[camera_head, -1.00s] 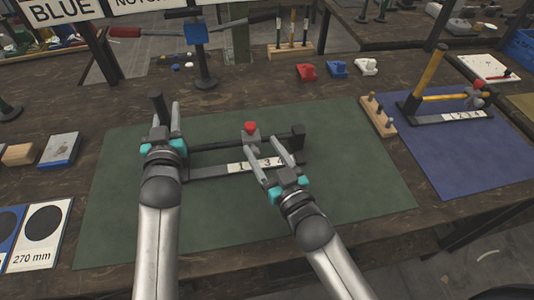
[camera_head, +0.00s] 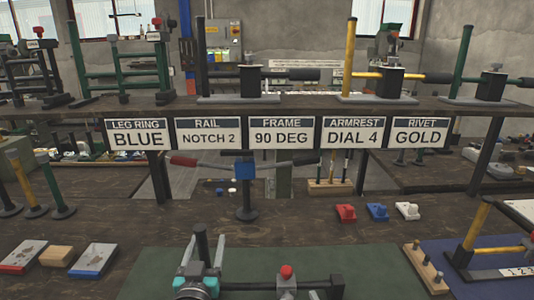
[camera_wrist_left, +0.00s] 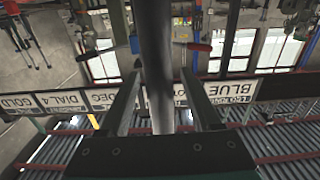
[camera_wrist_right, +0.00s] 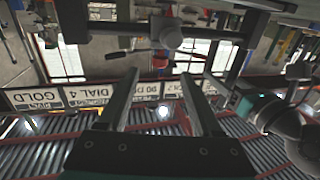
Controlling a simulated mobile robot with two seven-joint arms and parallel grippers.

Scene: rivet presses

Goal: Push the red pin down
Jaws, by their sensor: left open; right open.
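The red pin (camera_head: 286,271) is a round red knob standing up on a small grey slider (camera_head: 287,283) on the dark bar of the rail frame on the green mat. My left gripper (camera_head: 203,252) is open around the upright black post (camera_head: 201,240) at the frame's left end. The post also shows between its fingers in the left wrist view (camera_wrist_left: 157,60). My right gripper (camera_wrist_right: 163,95) is open with nothing between its fingertips in the right wrist view. It is outside the head view.
A wooden peg block (camera_head: 426,265) is to the right. A signed shelf (camera_head: 90,118) spans the back.

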